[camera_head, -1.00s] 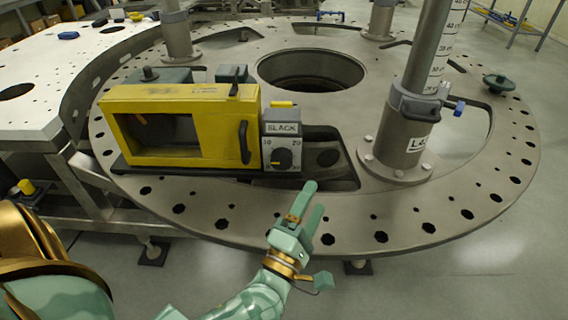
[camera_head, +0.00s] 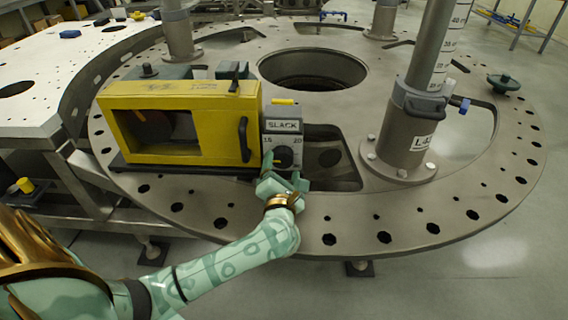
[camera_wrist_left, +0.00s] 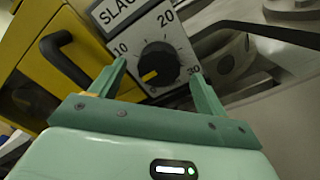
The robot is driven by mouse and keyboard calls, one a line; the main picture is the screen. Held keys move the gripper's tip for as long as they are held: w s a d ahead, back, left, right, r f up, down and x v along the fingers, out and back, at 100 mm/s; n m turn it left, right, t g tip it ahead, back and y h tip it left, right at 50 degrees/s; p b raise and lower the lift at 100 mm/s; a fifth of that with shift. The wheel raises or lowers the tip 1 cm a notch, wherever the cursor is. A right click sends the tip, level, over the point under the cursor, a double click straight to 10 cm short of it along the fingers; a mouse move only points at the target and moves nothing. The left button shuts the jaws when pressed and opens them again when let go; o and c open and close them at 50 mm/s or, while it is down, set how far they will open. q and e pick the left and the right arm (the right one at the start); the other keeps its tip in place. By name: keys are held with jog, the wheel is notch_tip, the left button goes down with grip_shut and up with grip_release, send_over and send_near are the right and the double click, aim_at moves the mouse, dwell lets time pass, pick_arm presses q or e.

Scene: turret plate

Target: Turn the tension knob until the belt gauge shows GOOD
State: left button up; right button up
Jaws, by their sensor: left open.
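The tension knob (camera_head: 283,156) is a black dial on a grey box (camera_head: 283,139) at the right end of the yellow belt housing (camera_head: 190,106). The gauge label (camera_head: 284,125) above it reads SLACK. My left gripper (camera_head: 286,178) is just in front of the knob. In the left wrist view the knob (camera_wrist_left: 159,61) lies beyond and between the two open fingertips (camera_wrist_left: 158,72), with its yellow mark pointing to the lower left. The scale around it shows 10, 20 and 30. I cannot tell whether the fingers touch the knob. My right gripper is not in view.
The housing's black handle (camera_head: 243,139) is just left of the box; it also shows in the left wrist view (camera_wrist_left: 66,58). A steel post (camera_head: 408,140) stands to the right on the round plate (camera_head: 400,222). The plate's front rim is clear.

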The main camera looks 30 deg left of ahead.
aim_at(284, 162)
pick_arm(q)
jog(key=shift+x, duration=1.6)
jog(key=c, duration=1)
jog(key=shift+o, duration=0.2)
jog(key=shift+r+m+p, duration=0.2)
jog(key=shift+m+p, duration=0.25)
jog(key=shift+m, duration=0.05)
jog(key=m+p, duration=0.3)
jog(key=p, duration=0.1)
jog(key=shift+d+m, duration=0.1)
jog(key=shift+m, duration=0.3)
jog(key=m+p, duration=0.2)
jog(key=shift+f+m+p, duration=0.2)
jog(key=shift+m+p, duration=0.1)
jog(key=shift+p, duration=0.1)
jog(key=shift+f+m+p, duration=0.15)
jog(key=shift+m+p, duration=0.35)
jog(key=shift+m, duration=0.3)
